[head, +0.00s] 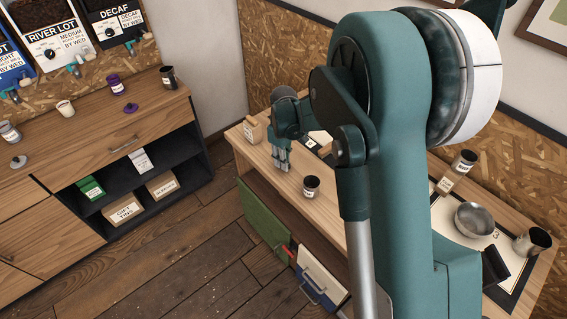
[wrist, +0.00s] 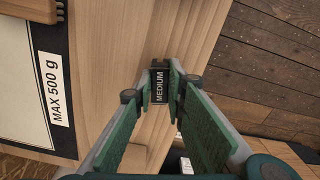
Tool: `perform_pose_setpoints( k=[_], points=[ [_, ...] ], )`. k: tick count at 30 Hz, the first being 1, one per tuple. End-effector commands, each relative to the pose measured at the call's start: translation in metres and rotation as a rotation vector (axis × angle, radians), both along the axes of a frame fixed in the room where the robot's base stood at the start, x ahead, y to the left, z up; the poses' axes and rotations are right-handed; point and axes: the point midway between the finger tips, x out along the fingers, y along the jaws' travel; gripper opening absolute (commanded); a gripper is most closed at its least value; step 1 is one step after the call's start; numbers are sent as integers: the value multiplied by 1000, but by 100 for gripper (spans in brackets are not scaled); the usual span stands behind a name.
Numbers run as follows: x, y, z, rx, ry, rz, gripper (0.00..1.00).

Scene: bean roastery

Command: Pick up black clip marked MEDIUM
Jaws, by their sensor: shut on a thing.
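The black clip (wrist: 159,86) marked MEDIUM in white letters shows in the wrist view, between the tips of my green-padded fingers. My gripper (wrist: 160,95) is shut on it, with a finger pad against each side. Light wooden tabletop lies behind the clip; I cannot tell whether the clip is touching it or raised. In the head view my gripper (head: 282,160) points down over the left end of the wooden bench, and the clip is too small or hidden to make out there.
The bench (head: 290,190) also holds a dark labelled cup (head: 311,187) and a wooden block (head: 253,129) near my gripper. A metal bowl (head: 475,219) stands farther right. A counter (head: 95,135) with cups and lids is at left. Open floor (head: 190,255) lies between.

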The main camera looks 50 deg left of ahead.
Motion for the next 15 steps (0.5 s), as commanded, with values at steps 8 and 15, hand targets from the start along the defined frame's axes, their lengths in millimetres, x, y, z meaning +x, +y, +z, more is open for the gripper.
perform_pose_setpoints(
  k=[8, 15],
  points=[
    [0, 0, 37, 0, 0, 0, 9],
    [0, 0, 70, 0, 0, 0, 9]
  ],
)
